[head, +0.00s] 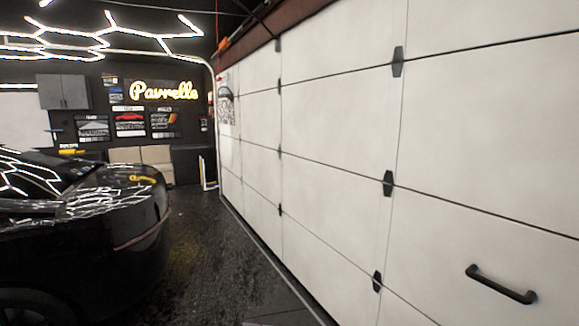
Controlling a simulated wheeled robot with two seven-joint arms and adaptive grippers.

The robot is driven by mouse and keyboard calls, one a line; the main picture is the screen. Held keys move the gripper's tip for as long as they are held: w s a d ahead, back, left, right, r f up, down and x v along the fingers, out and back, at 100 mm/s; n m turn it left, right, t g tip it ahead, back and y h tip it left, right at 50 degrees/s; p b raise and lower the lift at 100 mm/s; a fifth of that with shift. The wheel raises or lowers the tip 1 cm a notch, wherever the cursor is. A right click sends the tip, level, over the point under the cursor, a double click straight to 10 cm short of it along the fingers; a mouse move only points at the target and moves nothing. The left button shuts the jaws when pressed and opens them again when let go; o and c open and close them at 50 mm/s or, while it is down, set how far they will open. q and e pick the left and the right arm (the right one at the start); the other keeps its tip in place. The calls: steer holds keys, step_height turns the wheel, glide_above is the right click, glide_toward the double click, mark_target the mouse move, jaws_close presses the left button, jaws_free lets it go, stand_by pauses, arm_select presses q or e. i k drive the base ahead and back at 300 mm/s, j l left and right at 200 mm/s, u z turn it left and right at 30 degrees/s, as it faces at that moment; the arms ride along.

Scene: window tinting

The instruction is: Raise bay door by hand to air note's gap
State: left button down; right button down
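The white sectional bay door (330,130) fills the right side of the head view, with dark hinges along its panel joints. It looks shut, its bottom edge running along the floor at the left, though the nearest part of that edge is out of view. A black bar handle (500,284) is fixed low on the door at the lower right. A sheet with a dark car drawing (225,97) shows at the door's far end; whether it is the air note, and its writing, I cannot tell. Neither gripper is in view.
A glossy black car (90,240) stands at the left, with a small yellow object (142,179) on it. A dark, wet-looking floor strip (215,250) lies clear between car and door. A light-coloured sofa (142,160) and grey cabinet (63,92) are at the back.

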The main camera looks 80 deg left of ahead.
mark_target(386, 153)
steer(key=u, duration=2.75)
